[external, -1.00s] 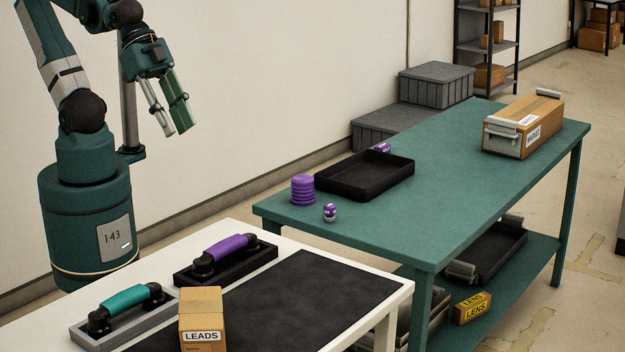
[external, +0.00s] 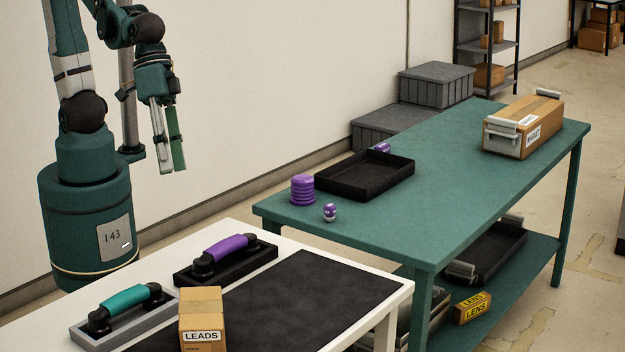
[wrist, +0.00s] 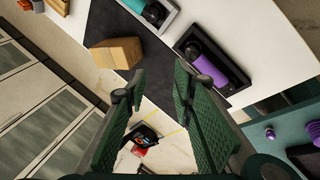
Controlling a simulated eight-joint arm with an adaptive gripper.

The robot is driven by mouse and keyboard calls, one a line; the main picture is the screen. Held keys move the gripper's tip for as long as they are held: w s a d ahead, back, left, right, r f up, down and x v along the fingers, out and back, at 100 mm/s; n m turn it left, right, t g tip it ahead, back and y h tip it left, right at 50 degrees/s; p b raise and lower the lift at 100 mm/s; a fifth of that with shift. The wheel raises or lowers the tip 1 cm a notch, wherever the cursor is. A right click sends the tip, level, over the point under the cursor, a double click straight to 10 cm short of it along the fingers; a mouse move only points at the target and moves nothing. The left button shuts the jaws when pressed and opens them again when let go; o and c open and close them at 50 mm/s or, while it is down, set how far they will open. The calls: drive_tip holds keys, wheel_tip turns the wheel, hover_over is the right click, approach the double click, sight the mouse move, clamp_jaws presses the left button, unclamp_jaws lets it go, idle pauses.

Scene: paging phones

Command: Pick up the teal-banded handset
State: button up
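The teal-banded handset (external: 128,297) lies in a grey cradle (external: 97,335) at the near left of the white table. In the wrist view its teal grip (wrist: 152,12) shows at the top edge, partly cut off. A purple-banded handset (external: 222,250) rests in a black cradle (external: 245,268) behind it; it also shows in the wrist view (wrist: 212,72). My gripper (external: 173,168) hangs in the air above and behind the white table, fingers pointing down, apart from both handsets. In the wrist view the two green fingers (wrist: 158,98) stand apart with nothing between them.
A LEADS box (external: 201,315) stands right beside the teal-banded handset's cradle. A dark mat (external: 300,295) covers much of the white table (external: 395,292) and is otherwise bare. A green table (external: 460,180) to the right holds a black tray (external: 325,190) and purple items.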

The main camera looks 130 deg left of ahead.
drive_tip(key=w+d+f+n+g+h, duration=0.1)
drive_tip(key=w+d+f+n+g, duration=0.1)
drive_tip(key=w+d+f+n, duration=0.45)
drive_tip(key=n+g+h, duration=0.1)
drive_tip(key=n+g, duration=0.1)
drive_tip(key=n, duration=0.2)
approach(125, 294)
drive_tip(key=shift+w+f, duration=0.2)
drive_tip(key=shift+f, duration=0.3)
drive_tip(key=shift+w+f, duration=0.15)
drive_tip(key=shift+f, duration=0.35)
drive_tip(key=shift+s+d+f+g+h, duration=0.1)
drive_tip(key=shift+d+f+g+h, duration=0.2)
drive_tip(key=shift+d+f, duration=0.15)
drive_tip(key=shift+f, duration=0.15)
drive_tip(key=shift+x, duration=1.15)
drive_tip(key=shift+f, duration=0.2)
drive_tip(key=shift+b+x, duration=0.45)
drive_tip(key=shift+x, duration=1.95)
drive_tip(key=shift+f+b, duration=0.25)
drive_tip(key=shift+b, duration=0.15)
